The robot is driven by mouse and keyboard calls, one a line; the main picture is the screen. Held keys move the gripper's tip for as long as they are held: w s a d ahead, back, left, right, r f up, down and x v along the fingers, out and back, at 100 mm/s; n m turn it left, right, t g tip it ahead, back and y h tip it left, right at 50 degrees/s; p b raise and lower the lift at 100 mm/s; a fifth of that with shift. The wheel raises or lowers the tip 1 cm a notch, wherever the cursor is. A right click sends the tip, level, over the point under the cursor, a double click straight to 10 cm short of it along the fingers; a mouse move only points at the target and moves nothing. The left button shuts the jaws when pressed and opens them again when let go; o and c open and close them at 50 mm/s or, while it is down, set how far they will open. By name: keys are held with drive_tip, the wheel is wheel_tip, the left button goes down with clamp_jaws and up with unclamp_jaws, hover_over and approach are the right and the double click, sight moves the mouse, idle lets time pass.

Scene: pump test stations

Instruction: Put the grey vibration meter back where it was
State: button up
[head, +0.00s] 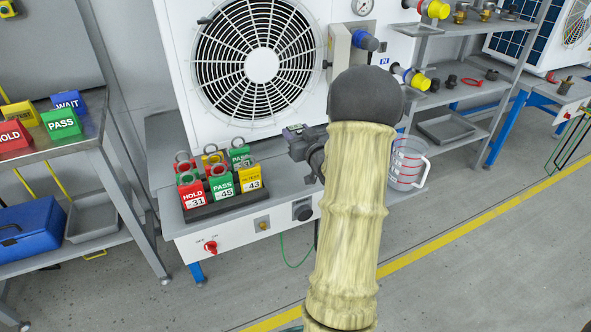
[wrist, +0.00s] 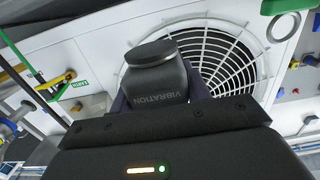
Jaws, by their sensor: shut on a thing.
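The grey vibration meter (wrist: 155,78) is in the wrist view, a dark grey body with a round flat top and the word VIBRATION on it. My gripper (wrist: 160,92) is shut on it, with a finger on either side and the white fan grille behind. In the head view my gripper (head: 308,148) is in front of the test unit, above the right part of the bench. My arm hides much of that area, and I cannot clearly make out the meter there. Its former place cannot be told from these frames.
A black rack (head: 222,209) of red, green and yellow tags stands left of my gripper on the bench (head: 185,236). A clear measuring jug (head: 405,165) is to the right of my arm. The white fan unit (head: 180,30) stands behind. Coloured signs (head: 62,124) stand at left.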

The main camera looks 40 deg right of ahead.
drive_tip(key=b, duration=0.3)
hover_over(298, 171)
drive_tip(key=shift+f, duration=3.05)
drive_tip(key=shift+f+b, duration=0.5)
drive_tip(key=shift+f, duration=1.4)
drive_tip(key=shift+f, duration=0.2)
drive_tip(key=o, duration=1.4)
drive_tip(key=shift+c, duration=0.2)
